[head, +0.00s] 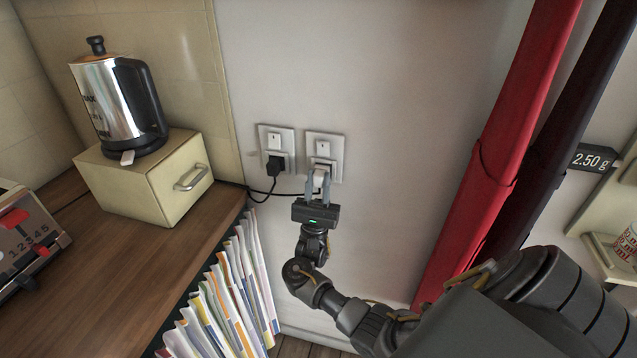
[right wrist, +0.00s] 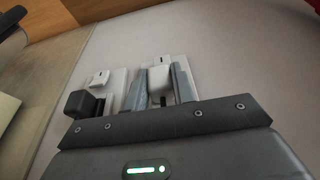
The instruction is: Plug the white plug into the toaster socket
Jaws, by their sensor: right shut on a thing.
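Two white sockets with switches are on the wall. The left socket (head: 289,138) holds a black plug (head: 275,166), which also shows in the right wrist view (right wrist: 82,104). My right gripper (head: 319,182) is at the lower half of the right socket (head: 336,146), shut on the white plug (head: 319,175). In the right wrist view the white plug (right wrist: 159,82) is between the two grey fingers, close to the socket face. I cannot tell whether its pins are in. The toaster (head: 28,243) stands at the left edge, partly cut off. My left gripper is not in view.
A dark cord (head: 262,199) runs along the wall below the sockets. A kettle (head: 118,105) stands on a cream bread box (head: 146,187) on the wooden counter (head: 150,250). Upright folders (head: 228,290) fill the space below.

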